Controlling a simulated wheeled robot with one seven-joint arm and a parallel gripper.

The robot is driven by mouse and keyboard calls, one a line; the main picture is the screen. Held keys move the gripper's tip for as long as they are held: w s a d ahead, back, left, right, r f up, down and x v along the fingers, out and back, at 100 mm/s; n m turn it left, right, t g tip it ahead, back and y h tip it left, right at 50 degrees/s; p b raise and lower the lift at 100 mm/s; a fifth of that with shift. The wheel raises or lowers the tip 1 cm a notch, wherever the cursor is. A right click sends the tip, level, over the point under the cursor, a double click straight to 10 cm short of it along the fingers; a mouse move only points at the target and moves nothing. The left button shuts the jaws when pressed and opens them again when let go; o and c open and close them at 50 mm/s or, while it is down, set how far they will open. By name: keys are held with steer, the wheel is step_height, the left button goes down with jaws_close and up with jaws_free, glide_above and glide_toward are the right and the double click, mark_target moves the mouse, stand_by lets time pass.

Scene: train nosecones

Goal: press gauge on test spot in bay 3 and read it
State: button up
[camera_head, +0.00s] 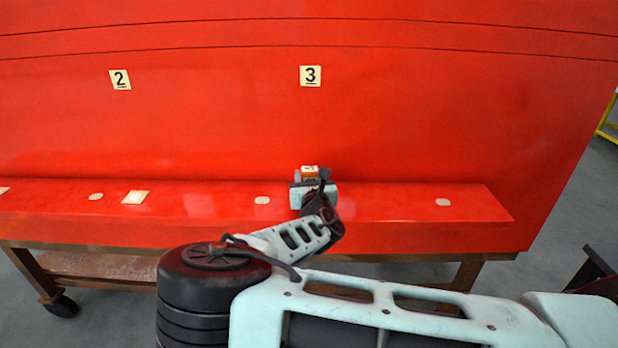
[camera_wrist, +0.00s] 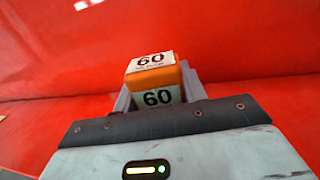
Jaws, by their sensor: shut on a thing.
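My gripper (camera_wrist: 158,100) is shut on the gauge (camera_wrist: 152,78), a small orange block with white faces marked 60. In the head view the gauge (camera_head: 309,171) shows just beyond my gripper (camera_head: 311,183), over the red ledge below the number 3 label (camera_head: 310,76). The gauge is close to the red panel, but I cannot tell whether it touches the surface. Pale round spots lie on the ledge, one left of my gripper (camera_head: 262,200) and one farther right (camera_head: 442,202). Any spot directly under the gauge is hidden by my gripper and arm.
The big red nosecone panel (camera_head: 200,120) rises behind the ledge (camera_head: 400,205). A number 2 label (camera_head: 120,79) is at the left, with a pale square patch (camera_head: 135,197) on the ledge below. A wooden wheeled stand (camera_head: 100,266) supports the panel. A dark object (camera_head: 598,272) stands at right.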

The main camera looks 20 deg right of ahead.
steer(key=shift+s+f+b, duration=0.1)
steer(key=shift+f+b, duration=0.7)
steer(key=shift+b, duration=0.05)
stand_by(1.9)
steer(key=shift+r, duration=0.15)
steer(key=shift+r+p, duration=1.8)
steer(key=shift+r, duration=1.8)
